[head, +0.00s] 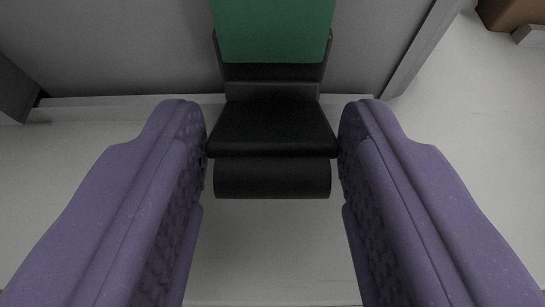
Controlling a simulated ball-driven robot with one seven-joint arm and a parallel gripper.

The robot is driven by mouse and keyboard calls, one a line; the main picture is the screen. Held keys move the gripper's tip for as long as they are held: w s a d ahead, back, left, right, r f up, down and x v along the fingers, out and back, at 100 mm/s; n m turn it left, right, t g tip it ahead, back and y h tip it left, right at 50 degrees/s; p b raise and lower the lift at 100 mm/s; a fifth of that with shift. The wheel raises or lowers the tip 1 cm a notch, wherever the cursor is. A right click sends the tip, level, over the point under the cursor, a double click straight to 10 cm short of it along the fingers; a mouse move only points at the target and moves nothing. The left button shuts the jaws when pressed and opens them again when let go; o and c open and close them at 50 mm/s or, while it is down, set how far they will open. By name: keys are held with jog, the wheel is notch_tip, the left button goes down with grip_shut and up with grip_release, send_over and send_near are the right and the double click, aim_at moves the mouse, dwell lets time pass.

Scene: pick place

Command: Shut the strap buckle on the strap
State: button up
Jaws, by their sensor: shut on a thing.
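The strap buckle (273,127) is a black piece in the middle of the head view, with a rounded bar along its near edge. The green strap (273,30) runs into its far side from the top of the view. My gripper (272,135) has two purple padded fingers, one on each side of the buckle. The fingers are shut on the buckle's left and right edges. The dark frame of the buckle shows on both sides of the strap's end. Whether the buckle's parts are latched cannot be told.
A grey panel (120,50) stands behind the buckle, with a pale ledge along its foot. A brown box (514,12) is at the far top right.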

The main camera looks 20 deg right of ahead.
jog(key=r+g+p, duration=0.1)
jog(key=p, duration=0.1)
jog(key=w+r+g+y+p, duration=0.1)
jog(key=g, duration=0.1)
jog(key=shift+d+p, duration=0.2)
jog(key=shift+p, duration=0.2)
jog(key=shift+w+g+p, duration=0.35)
jog(key=shift+g+p, duration=0.55)
jog(key=shift+f, duration=0.1)
jog(key=o, duration=1)
jog(key=p+v, duration=0.2)
jog(key=v, duration=0.5)
jog(key=shift+s+d+r, duration=0.1)
jog(key=shift+s+r, duration=0.1)
jog(key=shift+r, duration=0.15)
